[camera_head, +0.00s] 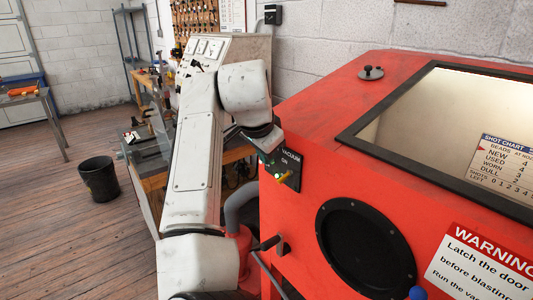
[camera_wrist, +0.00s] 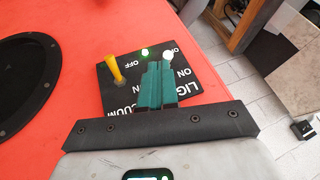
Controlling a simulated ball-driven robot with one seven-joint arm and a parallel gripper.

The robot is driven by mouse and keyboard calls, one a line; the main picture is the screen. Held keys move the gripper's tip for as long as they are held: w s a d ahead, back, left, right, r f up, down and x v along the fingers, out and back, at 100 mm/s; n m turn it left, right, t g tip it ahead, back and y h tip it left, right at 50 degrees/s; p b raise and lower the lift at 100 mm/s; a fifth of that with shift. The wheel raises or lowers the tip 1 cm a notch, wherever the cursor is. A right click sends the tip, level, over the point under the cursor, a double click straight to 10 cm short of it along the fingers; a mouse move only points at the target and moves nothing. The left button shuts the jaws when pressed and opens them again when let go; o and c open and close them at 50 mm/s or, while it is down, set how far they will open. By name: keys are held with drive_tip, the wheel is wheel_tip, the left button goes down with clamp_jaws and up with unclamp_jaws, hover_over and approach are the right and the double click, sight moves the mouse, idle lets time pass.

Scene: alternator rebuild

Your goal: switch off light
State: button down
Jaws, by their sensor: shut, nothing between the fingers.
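A black switch panel (camera_head: 291,160) is on the front of the red cabinet, partly hidden by my wrist in the head view. In the wrist view the panel (camera_wrist: 186,84) reads upside down, with LIGHT, VACUUM, ON and OFF labels. A yellow toggle lever (camera_wrist: 114,68) stands on its vacuum side. A green lamp (camera_wrist: 145,52) glows, and a white lamp (camera_wrist: 168,57) looks bright beside it. My gripper (camera_wrist: 158,68) is shut, its teal fingers over the panel's light side. The fingers hide any light lever; contact cannot be told.
The red cabinet (camera_head: 300,115) fills the right, with a lit window and a round black port (camera_head: 365,246) near the panel. A black handle (camera_head: 268,243) sticks out below the panel. A workbench stands behind my arm; a black bin (camera_head: 98,179) stands on open floor.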

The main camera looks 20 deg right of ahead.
drive_tip(key=f+h+b, duration=0.1)
drive_tip(key=a+t+h+b, duration=0.1)
drive_tip(key=h, duration=0.1)
drive_tip(key=shift+s+a+f+n, duration=0.1)
drive_tip(key=shift+s+f+n, duration=0.1)
drive_tip(key=shift+f+n, duration=0.15)
drive_tip(key=shift+r, duration=0.1)
drive_tip(key=shift+r+p, duration=0.65)
drive_tip(key=shift+r, duration=0.05)
